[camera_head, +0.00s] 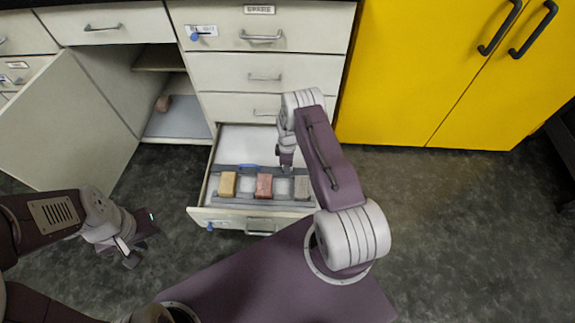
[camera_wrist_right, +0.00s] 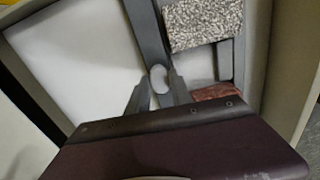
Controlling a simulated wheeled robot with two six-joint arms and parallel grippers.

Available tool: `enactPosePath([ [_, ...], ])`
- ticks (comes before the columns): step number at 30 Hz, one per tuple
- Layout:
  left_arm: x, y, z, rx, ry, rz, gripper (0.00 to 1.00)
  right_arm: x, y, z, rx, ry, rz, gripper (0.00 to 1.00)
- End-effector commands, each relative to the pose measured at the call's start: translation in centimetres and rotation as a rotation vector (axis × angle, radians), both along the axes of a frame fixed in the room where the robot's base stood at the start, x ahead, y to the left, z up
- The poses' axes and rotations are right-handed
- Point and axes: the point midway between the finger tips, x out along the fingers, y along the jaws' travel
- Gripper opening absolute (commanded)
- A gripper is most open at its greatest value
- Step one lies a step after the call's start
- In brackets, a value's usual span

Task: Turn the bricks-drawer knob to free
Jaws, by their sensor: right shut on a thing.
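The bricks drawer (camera_head: 265,222) is pulled open, with a small blue knob (camera_head: 210,227) at the left of its front. A yellow brick (camera_head: 228,184), a red brick (camera_head: 264,186) and a speckled grey brick (camera_head: 301,187) lie in it. My right gripper (camera_head: 286,168) reaches down inside the drawer, behind the bricks and away from the front knob. In the right wrist view its fingertips (camera_wrist_right: 159,88) close around a small pale round piece (camera_wrist_right: 159,78) at the grey divider. My left gripper (camera_head: 136,250) hangs over the floor left of the drawer; its jaw opening is unclear.
A top drawer (camera_head: 270,65) is shut and has another blue knob (camera_head: 195,37). A yellow cabinet (camera_head: 420,80) stands at right. The floor at right (camera_head: 470,230) is clear.

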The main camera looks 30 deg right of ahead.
Motion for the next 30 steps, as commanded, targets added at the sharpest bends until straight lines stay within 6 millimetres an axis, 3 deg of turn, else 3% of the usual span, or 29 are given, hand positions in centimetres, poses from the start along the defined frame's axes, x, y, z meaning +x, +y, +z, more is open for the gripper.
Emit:
enactPosePath([
  [22, 0.00, 0.00, 0.01, 0.000, 0.000, 0.000, 0.36, 0.02, 0.00, 0.01, -0.001, -0.001, 0.074, 0.00],
  [23, 0.00, 0.00, 0.01, 0.000, 0.000, 0.000, 0.36, 0.02, 0.00, 0.01, -0.001, -0.001, 0.073, 0.35],
  [24, 0.00, 0.00, 0.01, 0.000, 0.000, 0.000, 0.36, 0.02, 0.00, 0.01, -0.001, -0.001, 0.073, 0.46],
  [30, 0.00, 0.00, 0.01, 0.000, 0.000, 0.000, 0.36, 0.01, -0.01, 0.01, 0.000, 0.000, 0.072, 0.48],
])
